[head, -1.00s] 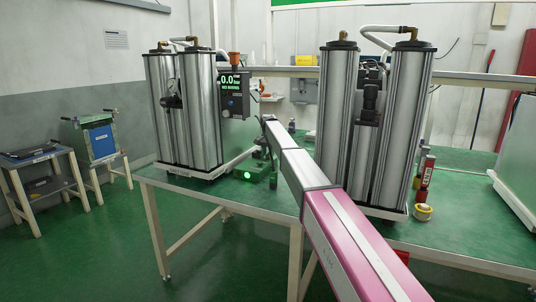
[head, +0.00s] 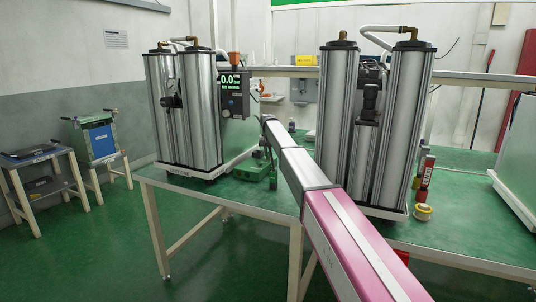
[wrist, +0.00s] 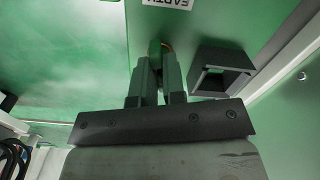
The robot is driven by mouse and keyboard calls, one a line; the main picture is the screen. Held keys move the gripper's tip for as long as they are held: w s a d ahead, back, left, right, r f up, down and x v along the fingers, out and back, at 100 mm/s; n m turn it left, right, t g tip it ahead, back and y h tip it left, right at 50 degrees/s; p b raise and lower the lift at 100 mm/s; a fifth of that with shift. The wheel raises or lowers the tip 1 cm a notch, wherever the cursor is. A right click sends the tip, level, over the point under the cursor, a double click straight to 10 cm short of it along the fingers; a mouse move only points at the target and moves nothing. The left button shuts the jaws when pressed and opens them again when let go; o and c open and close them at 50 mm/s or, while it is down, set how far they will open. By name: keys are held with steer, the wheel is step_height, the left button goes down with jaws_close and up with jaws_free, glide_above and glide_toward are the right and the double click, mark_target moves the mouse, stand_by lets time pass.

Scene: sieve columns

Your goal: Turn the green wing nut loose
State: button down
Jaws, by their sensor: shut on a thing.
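In the wrist view my gripper (wrist: 158,62) points at a green panel (wrist: 75,65), its two dark fingers close together. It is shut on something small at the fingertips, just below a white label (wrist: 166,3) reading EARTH. The held thing, at the green wing nut's place, is almost wholly hidden by the fingers; a small brownish bit shows at the tips.
A dark square open-fronted housing (wrist: 222,70) stands just right of my fingers. In the head view silver columns stand left (head: 203,115) and right (head: 337,110) of my arm. A display (head: 233,90) reads 0.0. A yellow tape roll (head: 423,212) lies on the green bench (head: 460,235).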

steer(key=n, duration=1.2)
steer(key=shift+n, duration=0.4)
steer(key=shift+r, duration=0.1)
steer(key=c, duration=1.2)
jaws_free()
step_height(320, 180, up, 11)
